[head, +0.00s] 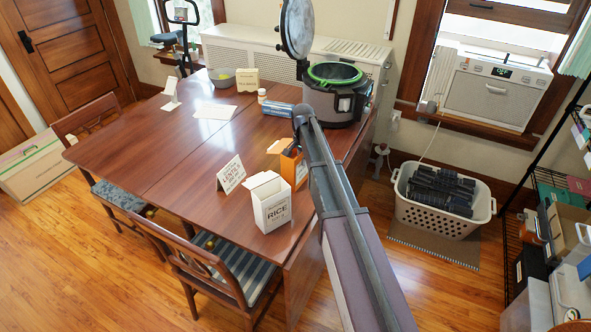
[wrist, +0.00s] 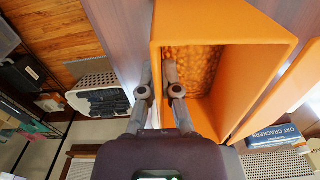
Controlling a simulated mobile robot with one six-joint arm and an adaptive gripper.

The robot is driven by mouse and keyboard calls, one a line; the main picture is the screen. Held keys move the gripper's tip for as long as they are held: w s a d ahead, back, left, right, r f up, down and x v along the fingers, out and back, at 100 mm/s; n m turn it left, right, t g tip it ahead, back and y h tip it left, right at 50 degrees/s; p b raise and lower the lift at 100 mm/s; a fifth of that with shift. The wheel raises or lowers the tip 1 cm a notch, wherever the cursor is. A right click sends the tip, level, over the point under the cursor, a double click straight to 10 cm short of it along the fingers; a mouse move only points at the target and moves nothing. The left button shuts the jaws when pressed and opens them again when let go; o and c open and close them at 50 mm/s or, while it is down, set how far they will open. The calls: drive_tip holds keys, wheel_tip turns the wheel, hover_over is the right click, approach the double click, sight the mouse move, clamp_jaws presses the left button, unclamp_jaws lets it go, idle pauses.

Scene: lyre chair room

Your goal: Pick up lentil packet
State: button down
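The lentil packet is an orange open-topped box (head: 299,168) standing on the table (head: 180,140), partly hidden behind my arm in the head view. In the wrist view the packet (wrist: 222,22) fills the upper middle, with orange-brown lentils inside and a flap folded out at right. My gripper (wrist: 158,82) has one finger outside the packet's left wall and the other inside its mouth. The gap between the fingers is narrow, and they look closed on that wall.
A white rice box (head: 269,203) and a lentils sign (head: 231,174) stand close by. A large cooker (head: 335,105) with a raised lid stands at the table's far right. A blue oat crackers box (head: 278,109) lies near it. The table's left half is mostly clear.

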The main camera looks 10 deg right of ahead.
drive_tip(key=shift+r, duration=0.1)
idle(0.3)
wheel_tip(320, 180, up, 10)
drive_tip(key=p, duration=1)
idle(0.7)
wheel_tip(320, 180, up, 11)
drive_tip(key=p, duration=1.1)
